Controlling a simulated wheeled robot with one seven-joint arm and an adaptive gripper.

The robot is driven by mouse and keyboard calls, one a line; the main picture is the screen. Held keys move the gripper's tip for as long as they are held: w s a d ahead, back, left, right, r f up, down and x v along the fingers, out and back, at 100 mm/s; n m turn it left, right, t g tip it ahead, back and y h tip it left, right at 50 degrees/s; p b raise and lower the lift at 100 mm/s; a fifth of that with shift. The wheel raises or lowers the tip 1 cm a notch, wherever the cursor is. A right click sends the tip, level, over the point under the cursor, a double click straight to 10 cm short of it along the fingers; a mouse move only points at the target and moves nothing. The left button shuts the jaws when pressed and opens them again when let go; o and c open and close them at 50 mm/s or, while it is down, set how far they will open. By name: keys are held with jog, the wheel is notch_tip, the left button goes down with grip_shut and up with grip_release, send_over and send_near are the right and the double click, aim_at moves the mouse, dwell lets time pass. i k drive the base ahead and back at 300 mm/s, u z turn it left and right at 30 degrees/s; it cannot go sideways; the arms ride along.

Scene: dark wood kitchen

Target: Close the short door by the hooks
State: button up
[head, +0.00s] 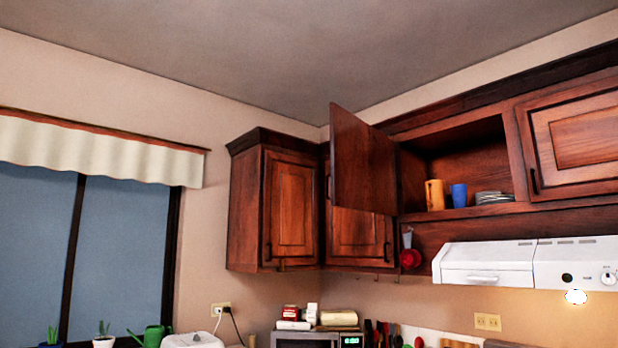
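The short cabinet door (362,160) stands open in the head view, swung out from the upper cabinet. Its dark handle (327,188) shows at its left edge. The open cabinet (465,150) behind it holds an orange mug (434,194), a blue cup (459,195) and a stack of plates (494,198). Small hooks (378,276) line the underside of the cabinets, and a red utensil or cup (410,259) hangs near them. My gripper is not in view.
Closed cabinet doors stand left (292,205) and right (575,130) of the open one. A white range hood (487,263) is below right. A microwave (305,340) with items on top is below. The space in front of the open door looks clear.

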aim_at(362, 175)
jog(key=u, duration=1)
jog(key=i, duration=1.75)
jog(key=z, duration=0.55)
jog(key=i, duration=1.2)
jog(key=z, duration=1.55)
jog(key=i, duration=0.7)
jog(key=z, duration=0.55)
